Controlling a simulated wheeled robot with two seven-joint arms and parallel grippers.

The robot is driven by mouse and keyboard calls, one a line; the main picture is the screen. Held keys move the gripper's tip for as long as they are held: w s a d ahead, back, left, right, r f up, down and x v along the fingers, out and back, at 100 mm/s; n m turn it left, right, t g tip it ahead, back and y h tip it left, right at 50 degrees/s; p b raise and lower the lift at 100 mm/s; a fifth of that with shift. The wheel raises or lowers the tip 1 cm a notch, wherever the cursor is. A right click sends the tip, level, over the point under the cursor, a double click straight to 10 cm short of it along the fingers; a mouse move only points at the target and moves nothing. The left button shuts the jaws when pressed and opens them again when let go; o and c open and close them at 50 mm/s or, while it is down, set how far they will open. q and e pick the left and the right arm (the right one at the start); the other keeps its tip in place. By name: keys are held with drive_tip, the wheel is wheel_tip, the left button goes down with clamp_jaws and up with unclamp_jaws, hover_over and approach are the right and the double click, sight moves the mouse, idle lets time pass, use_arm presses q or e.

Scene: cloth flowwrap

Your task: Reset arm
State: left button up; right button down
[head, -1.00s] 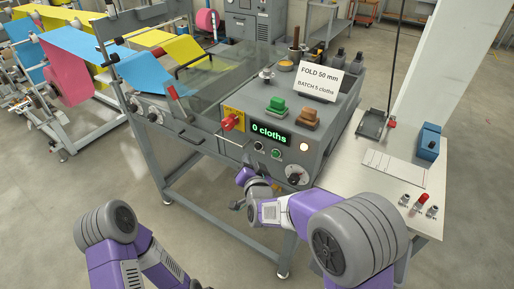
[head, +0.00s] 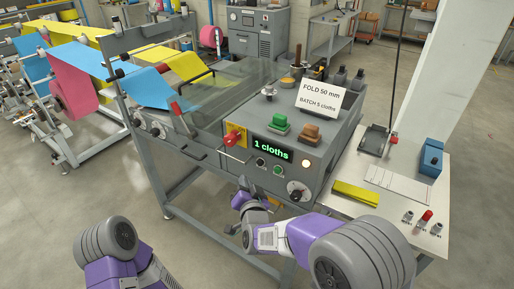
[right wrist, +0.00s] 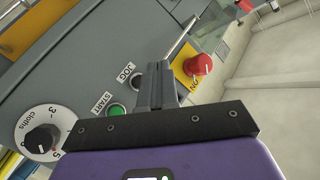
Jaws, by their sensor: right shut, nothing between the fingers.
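My right gripper (head: 243,184) is in front of the machine's control panel, below the red knob in the head view. In the right wrist view its two fingers (right wrist: 155,88) are together and empty, pointing at the panel between the green START button (right wrist: 117,111), the JOG button (right wrist: 136,80) and the red knob (right wrist: 198,65) on its yellow plate. I cannot tell whether the fingertips touch the panel. My left arm (head: 108,245) shows at the lower left of the head view; its gripper is outside the picture.
The display (head: 271,150) reads "1 cloths". The cloth-count dial (right wrist: 40,140) is left of START. A folded yellow cloth (head: 356,193) lies on the side table (head: 432,190), with a paper sheet, blue box and small red-topped items. Blue, pink and yellow webs (head: 72,62) feed in at left.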

drive_tip(key=s+d+f+n+g, duration=0.1)
drive_tip(key=s+d+f+g, duration=0.2)
drive_tip(key=f, duration=0.5)
drive_tip(key=s+d+f+g, duration=0.2)
drive_tip(key=d+f, duration=0.1)
drive_tip(key=f, duration=0.5)
drive_tip(key=s+d+f+n+g, duration=0.1)
drive_tip(key=s+d+f+g, duration=0.2)
drive_tip(key=f, duration=0.5)
drive_tip(key=s+f+g, duration=0.4)
drive_tip(key=s+f, duration=0.2)
drive_tip(key=s, duration=0.4)
drive_tip(key=s+d+f+n+g+y, duration=0.1)
drive_tip(key=s+f+g, duration=0.2)
drive_tip(key=s+f, duration=0.3)
drive_tip(key=s, duration=0.4)
drive_tip(key=shift+s+f+g+y, duration=0.3)
drive_tip(key=shift+g, duration=0.1)
